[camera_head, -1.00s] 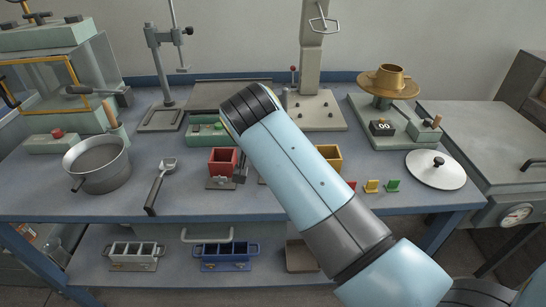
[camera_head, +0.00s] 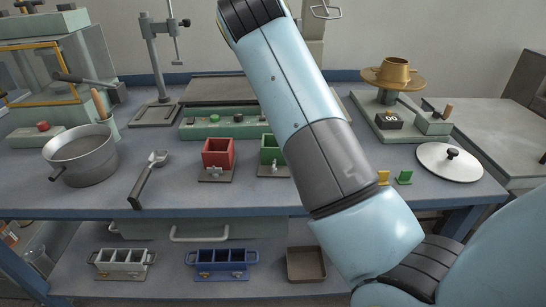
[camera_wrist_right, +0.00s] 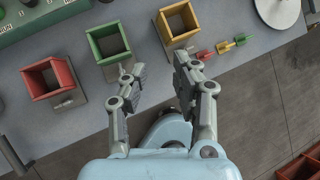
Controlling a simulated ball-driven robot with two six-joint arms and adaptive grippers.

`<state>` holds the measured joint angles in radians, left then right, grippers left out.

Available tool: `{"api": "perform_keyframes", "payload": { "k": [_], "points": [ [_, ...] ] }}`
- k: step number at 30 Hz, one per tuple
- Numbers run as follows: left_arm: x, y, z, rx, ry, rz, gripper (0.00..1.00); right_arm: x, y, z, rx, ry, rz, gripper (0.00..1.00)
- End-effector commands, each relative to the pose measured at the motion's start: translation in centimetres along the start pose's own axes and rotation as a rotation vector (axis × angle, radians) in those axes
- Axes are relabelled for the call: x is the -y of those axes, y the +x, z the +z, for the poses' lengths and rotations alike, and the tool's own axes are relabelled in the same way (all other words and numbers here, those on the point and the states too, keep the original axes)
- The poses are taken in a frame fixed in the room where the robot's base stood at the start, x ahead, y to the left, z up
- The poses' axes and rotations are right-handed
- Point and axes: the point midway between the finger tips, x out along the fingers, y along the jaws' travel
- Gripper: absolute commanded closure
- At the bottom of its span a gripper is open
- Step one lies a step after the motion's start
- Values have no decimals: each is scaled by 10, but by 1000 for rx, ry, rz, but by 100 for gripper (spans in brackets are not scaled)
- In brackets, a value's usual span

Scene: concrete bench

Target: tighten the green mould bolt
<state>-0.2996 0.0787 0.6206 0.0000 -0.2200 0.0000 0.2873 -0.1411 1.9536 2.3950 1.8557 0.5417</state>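The green mould (camera_head: 269,143) is an open box on the bench, right of the red mould (camera_head: 218,146). A small bolt (camera_head: 275,168) shows at its front base; its tightness cannot be told. In the right wrist view the green mould (camera_wrist_right: 93,47) lies ahead and left of my right gripper (camera_wrist_right: 159,64). That gripper is open and empty, its fingers apart over the bench's front edge. Its left finger partly covers the area in front of the green mould. My right arm crosses the head view, where its gripper cannot be seen. My left gripper is not in view.
The yellow mould (camera_wrist_right: 163,30) stands right of the green one, hidden by my arm in the head view. Small yellow (camera_head: 383,177) and green (camera_head: 404,177) tags lie farther right. A scoop (camera_head: 148,180) and metal pot (camera_head: 82,158) stand left. A control panel (camera_head: 225,131) lies behind the moulds.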

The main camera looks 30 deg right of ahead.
Motion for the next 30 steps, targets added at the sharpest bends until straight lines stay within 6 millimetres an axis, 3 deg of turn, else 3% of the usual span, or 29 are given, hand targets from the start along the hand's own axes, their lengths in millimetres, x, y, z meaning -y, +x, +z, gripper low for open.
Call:
{"api": "perform_keyframes", "payload": {
  "k": [1,4,11,24,30],
  "points": [
    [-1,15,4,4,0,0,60,-14,4,-23,-101,-23,65,72],
    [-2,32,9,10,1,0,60,-40,-2,-48,-223,-71,193,72],
    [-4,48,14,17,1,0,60,-52,4,-39,-194,-59,230,72],
    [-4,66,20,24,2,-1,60,-68,78,-54,-195,-59,226,72],
    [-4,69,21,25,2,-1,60,-73,97,-58,-193,-58,229,72]
  ]
}}
